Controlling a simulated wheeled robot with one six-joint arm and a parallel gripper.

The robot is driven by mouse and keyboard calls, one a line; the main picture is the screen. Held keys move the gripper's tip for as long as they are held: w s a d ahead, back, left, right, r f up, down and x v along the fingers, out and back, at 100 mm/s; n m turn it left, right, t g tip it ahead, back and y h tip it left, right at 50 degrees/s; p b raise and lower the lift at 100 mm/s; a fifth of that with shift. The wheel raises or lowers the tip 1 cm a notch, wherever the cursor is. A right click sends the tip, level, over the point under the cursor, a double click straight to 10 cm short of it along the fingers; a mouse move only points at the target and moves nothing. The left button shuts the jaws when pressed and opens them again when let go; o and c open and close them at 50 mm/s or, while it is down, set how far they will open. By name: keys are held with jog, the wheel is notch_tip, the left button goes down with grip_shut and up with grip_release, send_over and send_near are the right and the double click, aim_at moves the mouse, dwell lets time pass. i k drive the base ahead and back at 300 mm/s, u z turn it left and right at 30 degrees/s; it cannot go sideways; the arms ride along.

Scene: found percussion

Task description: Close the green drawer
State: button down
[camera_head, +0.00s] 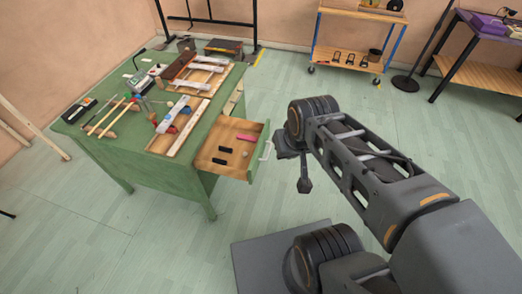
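The green drawer (236,151) is pulled out of the right side of the green table (153,172). It has a wooden inside, and a white handle (266,150) is on its front. A pink block (246,138) and several small dark blocks (220,161) lie in it. My gripper (304,172) hangs at the end of my arm, to the right of the drawer handle and apart from it. Its fingers are small and dark here, and I cannot see whether they are open or shut. No object shows in it.
A wheeled wooden cart (345,60) stands at the back wall. A dark table (487,72) with a purple case stands at the back right. The floor around the drawer is clear.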

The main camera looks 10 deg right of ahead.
aim_at(224, 132)
jog(key=u, duration=0.05)
jog(key=k, duration=0.45)
jog(key=u, duration=1.1)
jog(key=i, duration=0.65)
jog(key=z, duration=1.15)
